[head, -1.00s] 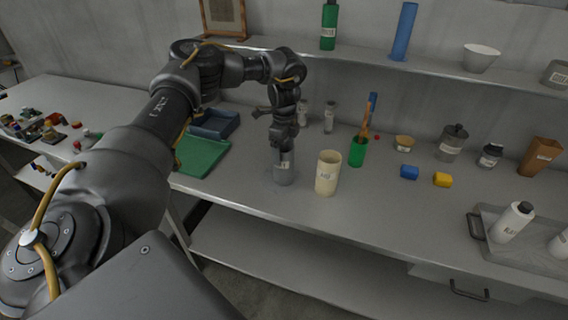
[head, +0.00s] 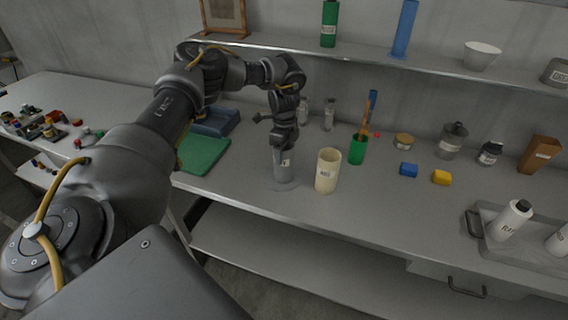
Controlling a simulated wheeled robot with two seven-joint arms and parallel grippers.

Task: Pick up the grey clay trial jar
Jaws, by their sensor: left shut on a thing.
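The grey jar (head: 284,173) stands upright near the front edge of the worktop, with a small pale label near its top. My left gripper (head: 284,153) comes down on it from above and is shut on its upper part, hiding the rim. A faint darker patch shows on the worktop around its base; I cannot tell whether the jar is just clear of the surface. A cream labelled jar (head: 327,171) stands close on its right, apart from it. My right gripper is not in view.
A green cup (head: 358,151) with tools stands behind the cream jar. A green mat (head: 203,153) and a blue tray (head: 216,122) lie to the left. Blue (head: 408,170) and yellow (head: 441,177) blocks lie right. The shelf (head: 350,62) runs along the back.

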